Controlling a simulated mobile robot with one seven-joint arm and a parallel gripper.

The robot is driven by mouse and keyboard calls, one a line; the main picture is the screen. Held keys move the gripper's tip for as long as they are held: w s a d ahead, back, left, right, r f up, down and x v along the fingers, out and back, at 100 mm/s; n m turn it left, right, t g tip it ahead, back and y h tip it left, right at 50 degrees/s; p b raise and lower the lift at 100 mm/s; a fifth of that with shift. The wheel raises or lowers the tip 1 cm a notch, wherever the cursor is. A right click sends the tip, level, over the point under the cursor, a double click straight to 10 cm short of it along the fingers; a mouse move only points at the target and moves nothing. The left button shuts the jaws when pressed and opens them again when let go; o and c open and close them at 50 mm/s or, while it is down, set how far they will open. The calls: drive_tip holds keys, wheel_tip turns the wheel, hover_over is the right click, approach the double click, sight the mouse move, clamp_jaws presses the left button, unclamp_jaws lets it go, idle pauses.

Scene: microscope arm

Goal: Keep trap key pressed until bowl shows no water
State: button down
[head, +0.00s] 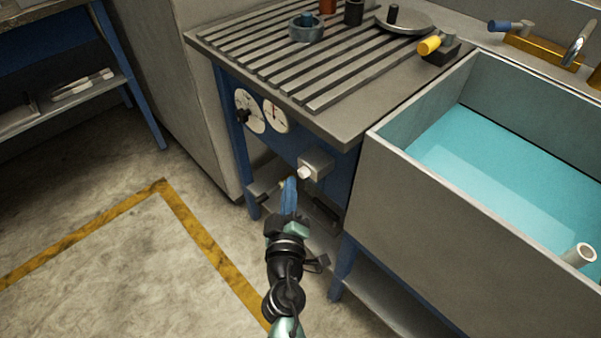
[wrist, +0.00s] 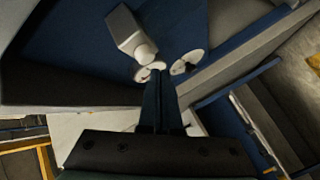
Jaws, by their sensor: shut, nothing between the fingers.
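A grey box with a white cap (head: 304,174), which looks like the key, sticks out from the blue front panel under the bench top. The cap also shows in the wrist view (wrist: 145,53). My gripper (head: 290,181) is shut and empty, its blue fingers pointing up just left of and below the cap. In the wrist view the fingertips (wrist: 160,75) end close to the cap; I cannot tell whether they touch it. I cannot make out a trap bowl or its water level; the area under the panel is dark and partly hidden by my gripper.
Two round gauges (head: 262,115) sit left of the box. The sink (head: 440,210) at right holds blue-green water (head: 510,175). A slatted bench top (head: 320,75) bears a small round dish (head: 306,30) and a yellow-handled item (head: 430,45). Floor at left is clear.

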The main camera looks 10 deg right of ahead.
drive_tip(key=shift+w+d, duration=0.3)
drive_tip(key=shift+d, duration=0.05)
drive_tip(key=shift+w+d, duration=0.3)
drive_tip(key=shift+d, duration=0.2)
idle(2.1)
drive_tip(key=shift+s+a, duration=0.6)
drive_tip(key=shift+a, duration=0.25)
drive_tip(key=s+a+b, duration=0.1)
drive_tip(key=a, duration=0.1)
drive_tip(key=s+a+b, duration=0.1)
drive_tip(key=s+a, duration=0.1)
idle(0.4)
